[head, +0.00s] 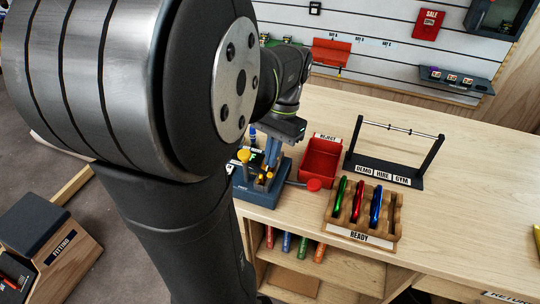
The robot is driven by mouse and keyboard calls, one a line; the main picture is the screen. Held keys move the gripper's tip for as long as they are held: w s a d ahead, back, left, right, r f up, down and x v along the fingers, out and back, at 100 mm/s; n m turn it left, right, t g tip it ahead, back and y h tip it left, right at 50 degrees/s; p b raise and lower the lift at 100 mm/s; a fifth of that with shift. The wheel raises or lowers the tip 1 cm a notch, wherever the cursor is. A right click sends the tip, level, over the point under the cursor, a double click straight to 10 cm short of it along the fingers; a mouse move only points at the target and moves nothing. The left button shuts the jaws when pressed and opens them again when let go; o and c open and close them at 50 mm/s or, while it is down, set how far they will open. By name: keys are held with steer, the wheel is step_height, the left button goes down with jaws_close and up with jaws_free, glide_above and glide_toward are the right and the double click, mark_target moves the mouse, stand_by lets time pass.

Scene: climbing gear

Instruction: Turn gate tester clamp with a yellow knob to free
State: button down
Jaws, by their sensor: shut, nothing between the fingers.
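The gate tester (243,192) is a blue block-shaped device near the left edge of the wooden bench. A yellow knob (243,155) stands up at its left side. Smaller yellow-orange parts show at its middle, close to my fingers. A dark lever with a red ball end (314,184) sticks out to its right. My gripper (267,171) points down over the tester, shut and empty, just right of the yellow knob and apart from it in the picture. The fingertips overlap the tester's parts, so I cannot tell whether they touch. The clamp's setting is too small to read.
A red reject bin (320,160) stands close right of the tester. A wooden ready rack (345,232) holds several coloured carabiners. Behind it is a dark stand with a bar (385,172). The bench's right part is clear. My arm hides the left of the bench.

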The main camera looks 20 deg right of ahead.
mark_target(264, 173)
steer(key=shift+s+a, duration=0.2)
steer(key=shift+a, duration=0.2)
steer(key=shift+s+a+m, duration=0.15)
steer(key=shift+s+m, duration=0.15)
steer(key=shift+m, duration=0.3)
steer(key=shift+s+a+m+t, duration=0.3)
steer(key=shift+a+m, duration=0.05)
steer(key=shift+m, duration=0.45)
steer(key=shift+s+a+m+t, duration=0.25)
steer(key=shift+a+m+t, duration=0.05)
steer(key=shift+m, duration=0.5)
steer(key=shift+s+a, duration=0.15)
steer(key=shift+a, duration=0.25)
steer(key=d+r, duration=0.7)
steer(key=r, duration=0.3)
steer(key=shift+r, duration=0.15)
